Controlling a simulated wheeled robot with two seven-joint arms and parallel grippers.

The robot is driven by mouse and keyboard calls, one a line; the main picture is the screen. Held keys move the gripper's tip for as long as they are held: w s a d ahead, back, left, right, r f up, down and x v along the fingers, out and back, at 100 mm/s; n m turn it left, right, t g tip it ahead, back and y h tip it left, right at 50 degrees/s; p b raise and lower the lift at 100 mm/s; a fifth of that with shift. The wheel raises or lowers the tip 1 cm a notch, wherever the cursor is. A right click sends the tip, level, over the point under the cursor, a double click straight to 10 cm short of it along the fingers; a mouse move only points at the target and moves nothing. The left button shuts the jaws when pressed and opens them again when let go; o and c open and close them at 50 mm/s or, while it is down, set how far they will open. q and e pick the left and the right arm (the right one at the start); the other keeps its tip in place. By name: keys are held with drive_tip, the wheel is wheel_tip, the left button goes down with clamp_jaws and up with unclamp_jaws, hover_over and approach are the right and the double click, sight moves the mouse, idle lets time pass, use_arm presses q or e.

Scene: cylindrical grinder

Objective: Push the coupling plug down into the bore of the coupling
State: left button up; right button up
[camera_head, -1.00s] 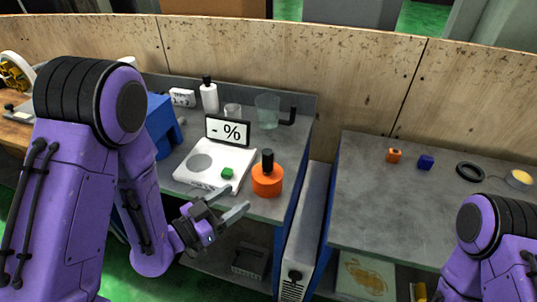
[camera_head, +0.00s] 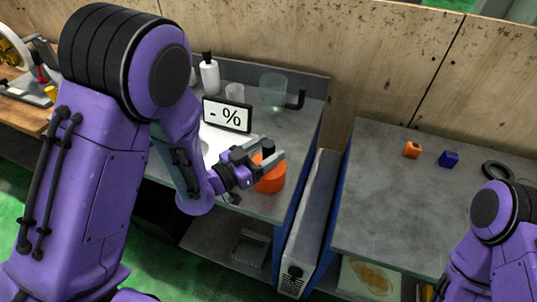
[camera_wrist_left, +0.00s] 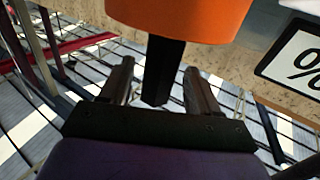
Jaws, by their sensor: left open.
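The orange coupling (camera_head: 270,180) stands upright near the front edge of the left grey bench. The black coupling plug (camera_head: 268,148) sticks up from its top. In the left wrist view the coupling (camera_wrist_left: 190,15) is at the top of the picture and the plug (camera_wrist_left: 162,72) points away from it. My left gripper (camera_head: 269,149) is open at the plug, with one finger on each side. The wrist view shows gaps between the plug and both fingers. The bore is hidden. My right arm shows at the right edge, but its gripper is out of view.
A scale display (camera_head: 228,114) stands behind the coupling, and a glass beaker (camera_head: 272,92) and a white bottle (camera_head: 209,74) are further back. An orange block (camera_head: 412,150) and a blue block (camera_head: 449,159) lie on the right bench, which has free room at its front.

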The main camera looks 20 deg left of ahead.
use_arm(q)
drive_tip(key=x, duration=0.2)
drive_tip(key=shift+w+d+r, duration=0.15)
drive_tip(key=shift+w+d, duration=0.05)
drive_tip(key=shift+d, duration=0.05)
drive_tip(key=shift+a, duration=0.1)
drive_tip(key=c, duration=1.1)
drive_tip(key=shift+c, duration=0.2)
